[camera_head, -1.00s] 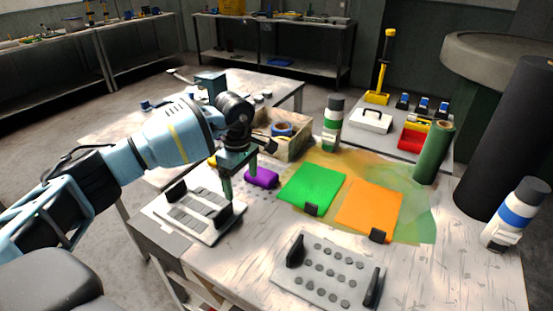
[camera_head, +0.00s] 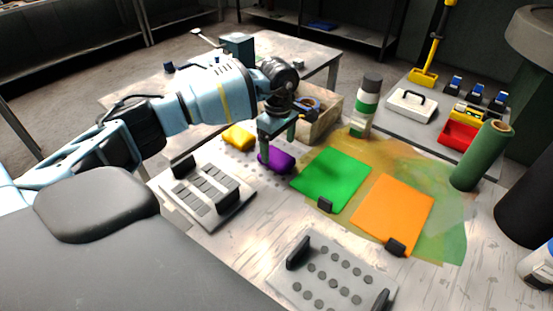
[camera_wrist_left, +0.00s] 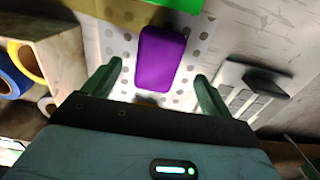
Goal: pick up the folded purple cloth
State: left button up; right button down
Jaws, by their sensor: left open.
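The folded purple cloth (camera_head: 276,160) lies on the work table beside the green sheet (camera_head: 331,174). It also shows in the left wrist view as a purple rounded block (camera_wrist_left: 160,58) on a dotted pale surface. My left gripper (camera_head: 279,144) is open and empty, close to the cloth. In the left wrist view the green fingers of my left gripper (camera_wrist_left: 158,75) stand apart on either side of the cloth's near end, with gaps to both sides. The head view does not show whether a finger touches it. My right gripper is in neither view.
A folded yellow cloth (camera_head: 239,137) lies left of the purple one. A wooden box (camera_head: 318,112) with tape rolls stands behind. A grey plate with handles (camera_head: 207,189) is in front left. An orange sheet (camera_head: 393,214) and a white-green bottle (camera_head: 366,108) are to the right.

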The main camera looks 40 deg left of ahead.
aim_at(276, 155)
pick_arm(q)
jog(key=shift+w+a+f, duration=0.1)
jog(key=shift+a+f, duration=0.15)
jog(key=shift+f, duration=1.05)
jog(key=shift+a+f, duration=0.2)
jog(key=shift+f, duration=1.05)
jog(key=shift+c, duration=0.4)
jog(key=c, duration=1)
jog(key=shift+r, duration=0.15)
jog(key=shift+r, duration=0.5)
notch_tip(276, 155, up, 2)
jog(key=shift+r, duration=0.2)
jog(key=s+d, duration=0.2)
jog(key=s, duration=0.2)
jog(key=s+d+r, duration=0.1)
jog(key=s+d, duration=0.2)
jog(key=s, duration=0.2)
jog(key=s+d, duration=0.2)
jog(key=s, duration=0.3)
jog(key=shift+s+d+r+p, duration=0.15)
jog(key=shift+p, duration=0.15)
